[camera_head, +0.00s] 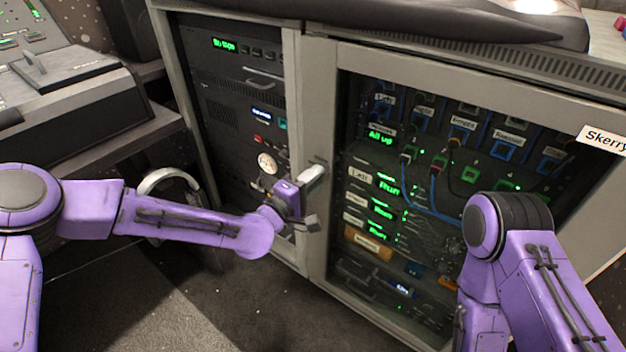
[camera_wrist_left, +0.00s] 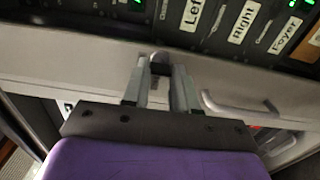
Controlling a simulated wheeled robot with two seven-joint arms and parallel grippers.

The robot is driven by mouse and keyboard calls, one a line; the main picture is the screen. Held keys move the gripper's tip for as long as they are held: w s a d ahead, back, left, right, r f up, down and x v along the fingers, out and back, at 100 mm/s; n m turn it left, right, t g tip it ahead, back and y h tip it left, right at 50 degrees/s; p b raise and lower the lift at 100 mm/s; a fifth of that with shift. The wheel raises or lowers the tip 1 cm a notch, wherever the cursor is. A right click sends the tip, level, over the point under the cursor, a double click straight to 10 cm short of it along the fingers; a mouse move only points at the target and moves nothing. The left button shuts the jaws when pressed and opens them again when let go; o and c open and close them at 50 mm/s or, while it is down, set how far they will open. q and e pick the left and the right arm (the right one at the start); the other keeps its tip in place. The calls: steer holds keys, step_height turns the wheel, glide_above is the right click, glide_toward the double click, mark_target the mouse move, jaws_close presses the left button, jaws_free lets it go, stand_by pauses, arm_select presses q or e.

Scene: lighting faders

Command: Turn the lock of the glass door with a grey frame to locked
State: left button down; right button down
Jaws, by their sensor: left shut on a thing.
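The glass door's grey frame (camera_head: 318,120) surrounds a rack of lit equipment in the head view. The door looks closed. Its frame (camera_wrist_left: 60,55) also crosses the left wrist view. My left gripper (camera_head: 314,198) is at the left upright of this frame. In the wrist view its two fingers (camera_wrist_left: 160,72) are shut on a small dark lock knob (camera_wrist_left: 160,60). The fingers hide much of the knob, and I cannot tell which way it is turned. My right arm shows at the right of the head view, but its gripper is out of sight.
A second rack (camera_head: 235,100) stands left of the door. A bar handle (camera_wrist_left: 235,106) is close to my left gripper in the wrist view. A console (camera_head: 70,75) is at the left. The floor (camera_head: 250,315) in front is clear.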

arm_select(q)
steer(key=c, duration=0.9)
jaws_free()
steer(key=p+v, duration=0.1)
steer(key=v, duration=0.9)
steer(key=shift+s+a, duration=0.2)
